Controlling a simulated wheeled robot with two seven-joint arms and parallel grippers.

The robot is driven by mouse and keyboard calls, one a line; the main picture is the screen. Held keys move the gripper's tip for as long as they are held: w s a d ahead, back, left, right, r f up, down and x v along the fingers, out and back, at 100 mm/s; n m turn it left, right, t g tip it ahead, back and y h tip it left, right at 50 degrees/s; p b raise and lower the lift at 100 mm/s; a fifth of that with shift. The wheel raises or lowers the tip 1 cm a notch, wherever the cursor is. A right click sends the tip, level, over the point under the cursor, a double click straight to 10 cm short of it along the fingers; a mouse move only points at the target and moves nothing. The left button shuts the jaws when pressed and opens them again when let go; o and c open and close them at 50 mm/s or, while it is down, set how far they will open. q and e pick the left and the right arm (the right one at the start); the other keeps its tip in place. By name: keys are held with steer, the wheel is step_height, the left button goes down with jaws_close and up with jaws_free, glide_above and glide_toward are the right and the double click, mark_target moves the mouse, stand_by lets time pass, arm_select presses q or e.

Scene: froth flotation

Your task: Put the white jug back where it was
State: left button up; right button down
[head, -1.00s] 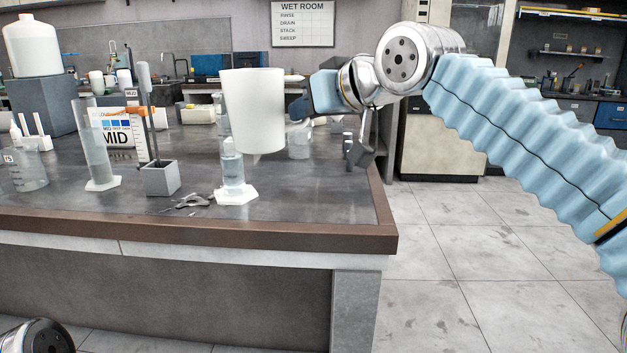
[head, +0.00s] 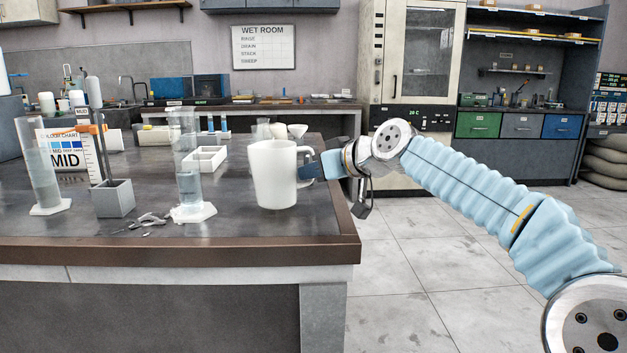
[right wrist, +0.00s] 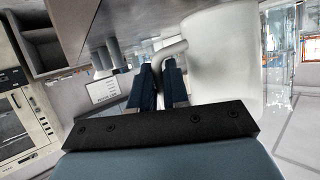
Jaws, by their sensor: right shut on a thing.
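The white jug (head: 273,178) is upright at the right front of the dark bench (head: 110,222), right of a clear cylinder with a white foot (head: 190,185). Its base is on the bench top or just above it; I cannot tell which. My right gripper (head: 312,170) comes from the right and is shut on the jug's handle. In the right wrist view the two dark blue fingers (right wrist: 160,86) meet the handle, and the jug body (right wrist: 222,62) is beside them. My left gripper is not in view.
A white divided tray (head: 205,159) and pale vessels (head: 262,130) are behind the jug. The bench's right edge is close to the jug.

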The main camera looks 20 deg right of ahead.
steer(key=shift+f, duration=0.45)
steer(key=shift+f, duration=0.15)
steer(key=c, duration=1.1)
jaws_free()
steer(key=shift+r, duration=0.25)
steer(key=b+v, duration=0.2)
steer(key=v, duration=1)
steer(key=shift+s+f, duration=0.1)
